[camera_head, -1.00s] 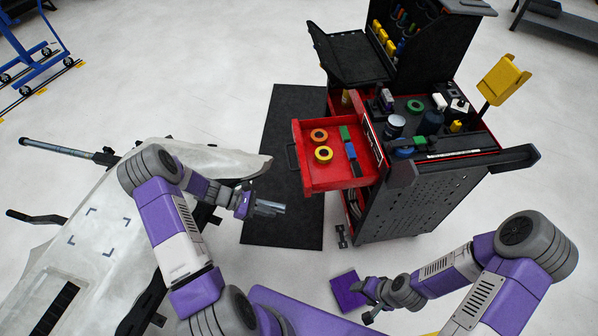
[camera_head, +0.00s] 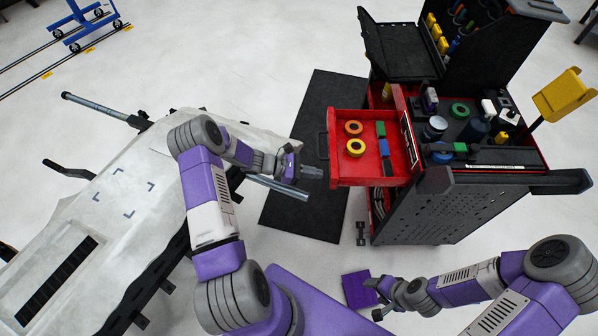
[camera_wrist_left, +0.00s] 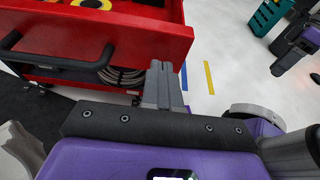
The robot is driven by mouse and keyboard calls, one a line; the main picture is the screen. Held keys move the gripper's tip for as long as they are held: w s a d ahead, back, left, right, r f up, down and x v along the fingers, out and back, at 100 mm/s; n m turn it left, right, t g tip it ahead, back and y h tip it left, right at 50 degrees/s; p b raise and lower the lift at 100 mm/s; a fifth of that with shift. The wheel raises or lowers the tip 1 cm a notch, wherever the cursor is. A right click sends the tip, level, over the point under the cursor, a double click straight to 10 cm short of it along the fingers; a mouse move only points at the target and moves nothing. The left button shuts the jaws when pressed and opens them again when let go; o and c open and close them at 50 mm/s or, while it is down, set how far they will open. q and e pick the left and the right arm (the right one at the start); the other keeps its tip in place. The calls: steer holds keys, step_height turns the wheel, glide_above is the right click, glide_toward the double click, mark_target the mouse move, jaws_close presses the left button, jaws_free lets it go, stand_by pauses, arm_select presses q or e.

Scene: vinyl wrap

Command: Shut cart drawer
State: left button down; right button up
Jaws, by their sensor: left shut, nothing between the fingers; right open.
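The black and red tool cart (camera_head: 440,205) stands right of centre in the head view. Its red drawer (camera_head: 362,175) is pulled out to the left and holds tape rolls and small coloured items. The drawer's black handle (camera_head: 322,146) is on its left face; the handle (camera_wrist_left: 62,60) also shows in the left wrist view. My left gripper (camera_head: 311,172) is shut and empty, close to the drawer's front. In the left wrist view its fingers (camera_wrist_left: 164,82) are right of the handle, in front of the red panel; contact cannot be told. My right gripper (camera_head: 372,297) is open and low, away from the cart.
A dark mat (camera_head: 315,205) lies on the floor left of the cart. A pale panel on a stand (camera_head: 100,215) fills the left side, under my left arm. A purple square thing (camera_head: 357,288) is near my right gripper. A yellow holder (camera_head: 562,95) sticks out at the cart's right.

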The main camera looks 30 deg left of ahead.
arm_select(q)
steer(key=shift+w+d, duration=0.5)
steer(key=shift+d, duration=0.35)
arm_select(e)
steer(key=shift+f, duration=0.15)
arm_select(q)
steer(key=shift+d, duration=0.1)
